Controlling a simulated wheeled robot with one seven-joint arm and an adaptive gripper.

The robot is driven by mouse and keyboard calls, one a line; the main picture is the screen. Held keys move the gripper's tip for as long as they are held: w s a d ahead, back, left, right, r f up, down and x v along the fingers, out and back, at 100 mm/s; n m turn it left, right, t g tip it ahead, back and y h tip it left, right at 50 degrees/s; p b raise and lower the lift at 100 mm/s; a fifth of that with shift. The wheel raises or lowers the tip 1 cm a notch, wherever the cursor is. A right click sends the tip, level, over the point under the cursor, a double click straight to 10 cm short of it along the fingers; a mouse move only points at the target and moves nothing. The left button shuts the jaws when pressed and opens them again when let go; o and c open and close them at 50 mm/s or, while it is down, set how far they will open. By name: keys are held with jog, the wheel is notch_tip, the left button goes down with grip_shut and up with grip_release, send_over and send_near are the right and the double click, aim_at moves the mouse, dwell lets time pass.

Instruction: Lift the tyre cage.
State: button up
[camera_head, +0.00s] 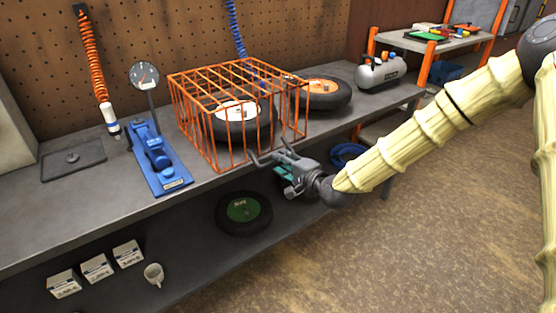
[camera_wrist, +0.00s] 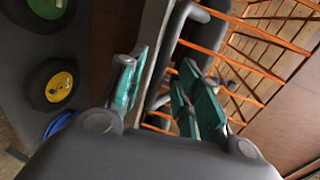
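The orange wire tyre cage (camera_head: 228,155) sits on the grey workbench. A black tyre with a pale hub (camera_head: 240,132) is inside it. My gripper (camera_head: 272,156) is at the bench's front edge, close to the cage's lower front right corner. Its fingers are apart and point toward the cage. In the wrist view, the green-padded fingers (camera_wrist: 160,88) stand apart with nothing clearly held between them. The cage's orange bars (camera_wrist: 262,70) show behind and to the right of the fingers. I cannot tell whether a finger touches the cage.
A blue bench tool with a gauge (camera_head: 155,158) stands left of the cage. Another tyre with an orange hub (camera_head: 322,92) lies right, then a grey compressor (camera_head: 380,72). The lower shelf holds a green-hubbed tyre (camera_head: 244,212), white boxes (camera_head: 97,268) and a mug (camera_head: 154,274).

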jog(key=shift+x, duration=1.5)
grip_shut()
